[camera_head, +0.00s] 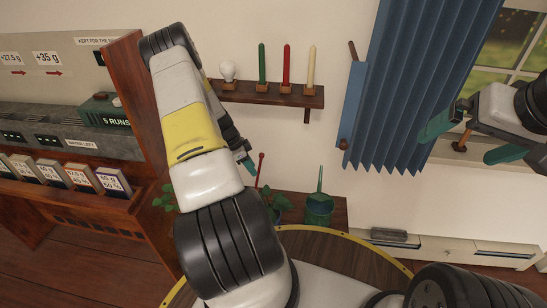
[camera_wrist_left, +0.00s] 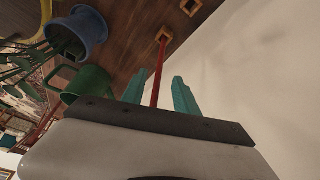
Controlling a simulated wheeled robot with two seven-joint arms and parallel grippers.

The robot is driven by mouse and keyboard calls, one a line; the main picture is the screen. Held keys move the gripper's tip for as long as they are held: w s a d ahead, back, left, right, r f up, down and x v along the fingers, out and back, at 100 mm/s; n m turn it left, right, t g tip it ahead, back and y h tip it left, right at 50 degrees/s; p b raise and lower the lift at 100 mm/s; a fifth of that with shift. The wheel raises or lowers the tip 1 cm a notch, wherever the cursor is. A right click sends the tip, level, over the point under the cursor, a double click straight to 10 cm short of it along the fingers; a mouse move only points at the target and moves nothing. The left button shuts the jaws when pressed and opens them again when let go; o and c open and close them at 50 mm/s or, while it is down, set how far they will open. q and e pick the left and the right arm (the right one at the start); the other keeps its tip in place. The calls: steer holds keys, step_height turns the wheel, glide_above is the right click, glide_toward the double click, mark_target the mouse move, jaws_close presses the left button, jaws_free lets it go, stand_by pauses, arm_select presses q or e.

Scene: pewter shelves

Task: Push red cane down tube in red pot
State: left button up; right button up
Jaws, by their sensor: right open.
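A thin red cane (camera_head: 260,168) with a round knob stands near the plants in the head view, just right of my left gripper (camera_head: 243,158). In the left wrist view the cane (camera_wrist_left: 159,72) runs between the two teal fingers of my left gripper (camera_wrist_left: 162,92). Gaps show on both sides, so the gripper is open around it. Its far end meets a square wooden piece (camera_wrist_left: 166,34). No red pot or tube is clear; the cane's foot is hidden in the head view. My right gripper (camera_head: 470,140) is open before the window.
A green watering can (camera_head: 319,208) stands right of the plants; it also shows in the left wrist view (camera_wrist_left: 88,92), beside a blue pot (camera_wrist_left: 88,28). A wall shelf (camera_head: 262,97) holds several coloured sticks. A blue curtain (camera_head: 415,80) hangs left of my right gripper.

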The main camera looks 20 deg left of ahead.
arm_select(q)
steer(key=x, duration=0.5)
steer(key=shift+w+d, duration=0.15)
steer(key=shift+d, duration=0.2)
steer(key=shift+c, duration=0.3)
jaws_close()
